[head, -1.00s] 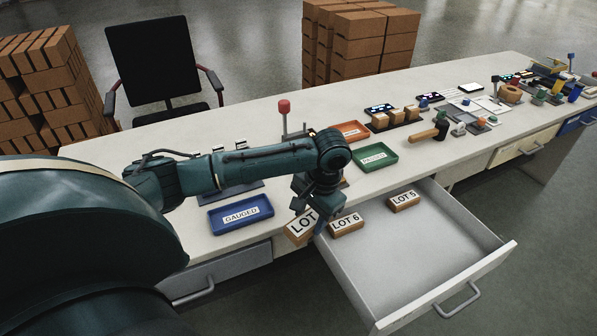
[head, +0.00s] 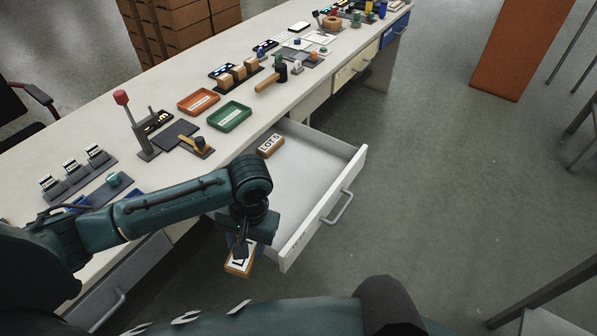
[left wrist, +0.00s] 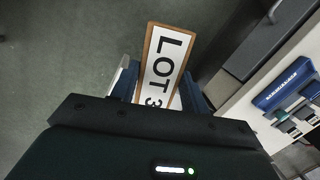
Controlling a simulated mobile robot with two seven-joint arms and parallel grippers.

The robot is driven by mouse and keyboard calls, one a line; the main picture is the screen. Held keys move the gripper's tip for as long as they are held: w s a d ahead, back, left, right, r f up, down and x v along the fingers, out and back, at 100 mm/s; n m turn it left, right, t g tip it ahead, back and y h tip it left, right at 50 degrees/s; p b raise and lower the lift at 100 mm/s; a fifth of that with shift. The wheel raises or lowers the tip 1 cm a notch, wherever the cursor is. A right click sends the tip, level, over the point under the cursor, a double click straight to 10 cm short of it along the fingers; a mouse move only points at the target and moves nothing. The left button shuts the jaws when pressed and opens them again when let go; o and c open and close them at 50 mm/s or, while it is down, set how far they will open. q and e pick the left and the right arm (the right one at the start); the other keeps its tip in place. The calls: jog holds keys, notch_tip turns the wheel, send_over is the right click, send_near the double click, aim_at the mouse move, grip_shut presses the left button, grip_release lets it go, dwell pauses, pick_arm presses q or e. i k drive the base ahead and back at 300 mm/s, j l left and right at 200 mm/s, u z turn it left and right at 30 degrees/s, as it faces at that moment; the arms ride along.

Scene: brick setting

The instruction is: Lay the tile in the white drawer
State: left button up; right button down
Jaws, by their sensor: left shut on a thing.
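The tile (head: 240,265) is a tan block with a white label; in the left wrist view the held tile (left wrist: 168,60) reads LOT 3. My left gripper (head: 241,248) is shut on it and holds it in the air over the floor, beside the left side of the drawer. The white drawer (head: 308,178) stands open, its front panel facing lower right. A LOT 5 tile (head: 270,146) lies at its back end. My arm hides the drawer's left part. My right gripper is not in view.
The long white desk (head: 65,147) holds a green tray (head: 230,117), an orange tray (head: 198,101) and a red-knobbed lever (head: 122,98). A closed grey drawer (head: 125,277) is left of the white one. The drawer's visible right part is clear.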

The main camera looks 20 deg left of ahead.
aim_at(291, 189)
jog(key=i+l+z, duration=0.2)
jog(key=z, duration=0.15)
jog(key=i+z, duration=0.35)
jog(key=i+l+z, duration=0.1)
jog(key=i+z, duration=0.2)
jog(key=i+u, duration=0.35)
jog(key=i, duration=0.2)
jog(key=i+l+u, duration=0.35)
jog(key=i, duration=0.25)
jog(key=i+u, duration=0.2)
jog(key=u, duration=0.25)
jog(key=i+u, duration=0.15)
jog(key=u, duration=0.25)
jog(key=i+l+u, duration=0.15)
jog(key=u, duration=0.3)
jog(key=i+u, duration=0.15)
jog(key=u, duration=0.3)
jog(key=i+l+u, duration=0.1)
jog(key=u, duration=0.3)
jog(key=i+l+u, duration=0.1)
jog(key=l+u, duration=0.15)
jog(key=u, duration=0.2)
jog(key=i+l+u, duration=0.15)
jog(key=u, duration=0.2)
jog(key=i+l+u, duration=0.1)
jog(key=l+u, duration=0.25)
jog(key=i+l+u, duration=0.15)
jog(key=u, duration=0.2)
